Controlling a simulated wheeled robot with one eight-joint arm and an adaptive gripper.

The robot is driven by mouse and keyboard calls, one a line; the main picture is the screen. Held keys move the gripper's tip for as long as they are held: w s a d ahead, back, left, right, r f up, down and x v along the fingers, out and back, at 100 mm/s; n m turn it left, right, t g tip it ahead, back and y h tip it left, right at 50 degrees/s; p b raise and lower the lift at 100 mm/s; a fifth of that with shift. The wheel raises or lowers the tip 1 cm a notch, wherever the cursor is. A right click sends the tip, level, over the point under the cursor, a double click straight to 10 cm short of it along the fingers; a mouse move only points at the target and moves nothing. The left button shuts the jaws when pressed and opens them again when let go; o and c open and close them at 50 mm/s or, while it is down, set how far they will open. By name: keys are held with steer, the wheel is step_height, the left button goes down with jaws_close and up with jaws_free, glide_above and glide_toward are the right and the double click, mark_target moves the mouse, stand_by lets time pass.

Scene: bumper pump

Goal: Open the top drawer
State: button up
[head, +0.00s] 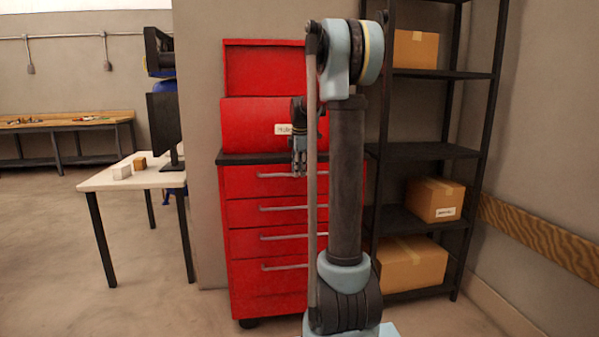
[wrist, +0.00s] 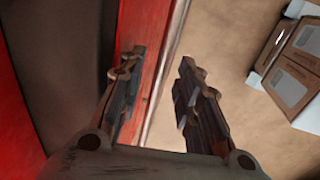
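The red tool cabinet (head: 262,225) stands in the middle of the head view, with several drawers stacked below a dark top. The top drawer (head: 243,182) looks closed, and its grey bar handle (head: 275,175) runs across its front. My gripper (head: 299,172) points down in front of the top drawer, near the handle. In the wrist view my gripper (wrist: 160,80) has its two fingers apart. A red edge with a pale grey strip (wrist: 170,78) shows between them; I cannot tell whether the fingers touch it. My arm hides the cabinet's right part.
A black shelf rack (head: 430,152) with cardboard boxes stands right of the cabinet. A white table (head: 135,178) with a monitor stands to the left, beyond a wall end. A wooden workbench (head: 65,122) is at the far left. Floor left of the cabinet is clear.

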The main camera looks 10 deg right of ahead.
steer(key=shift+f, duration=0.2)
jaws_close()
steer(key=shift+d, duration=0.35)
steer(key=shift+a, duration=0.2)
steer(key=s, duration=2.3)
steer(key=shift+a, duration=0.25)
steer(key=shift+r, duration=0.1)
